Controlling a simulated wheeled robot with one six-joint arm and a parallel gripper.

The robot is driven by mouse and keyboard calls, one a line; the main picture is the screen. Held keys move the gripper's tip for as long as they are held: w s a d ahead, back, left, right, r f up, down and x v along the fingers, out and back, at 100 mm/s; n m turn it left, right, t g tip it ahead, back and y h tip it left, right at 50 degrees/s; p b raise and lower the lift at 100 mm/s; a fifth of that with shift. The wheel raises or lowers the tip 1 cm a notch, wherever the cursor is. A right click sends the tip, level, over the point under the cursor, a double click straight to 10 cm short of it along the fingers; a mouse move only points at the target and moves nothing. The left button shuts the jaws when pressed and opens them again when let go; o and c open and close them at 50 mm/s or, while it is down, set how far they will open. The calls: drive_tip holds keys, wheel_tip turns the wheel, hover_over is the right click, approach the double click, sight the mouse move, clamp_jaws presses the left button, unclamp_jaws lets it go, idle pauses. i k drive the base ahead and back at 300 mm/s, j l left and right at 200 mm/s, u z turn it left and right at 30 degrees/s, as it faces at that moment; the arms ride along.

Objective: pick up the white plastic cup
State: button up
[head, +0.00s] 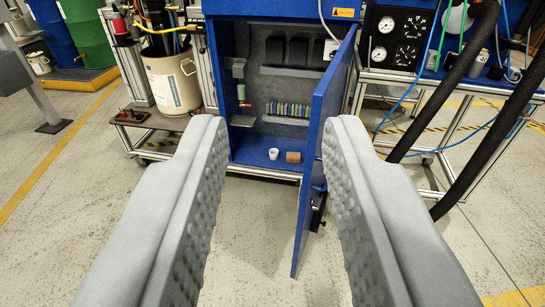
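A small white cup (273,154) stands on the floor of the open blue cabinet (265,167), near its front edge. It appears upright. My gripper (275,125) is open, with a grey padded finger on each side of the picture. The cup lies in line with the space between the fingers but farther off, well beyond their tips. Nothing is between the fingers.
A small brown block (293,157) sits just right of the cup. The cabinet's blue door (318,150) stands open toward me on the right. A white bucket (173,85) rests on a cart at left. Black hoses (455,100) hang at right.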

sight(274, 152)
drive_tip(key=i+j, duration=1.15)
drive_tip(key=i, duration=0.25)
drive_tip(key=i+j+u, duration=0.1)
drive_tip(key=i+j, duration=0.5)
drive_tip(key=i, duration=0.1)
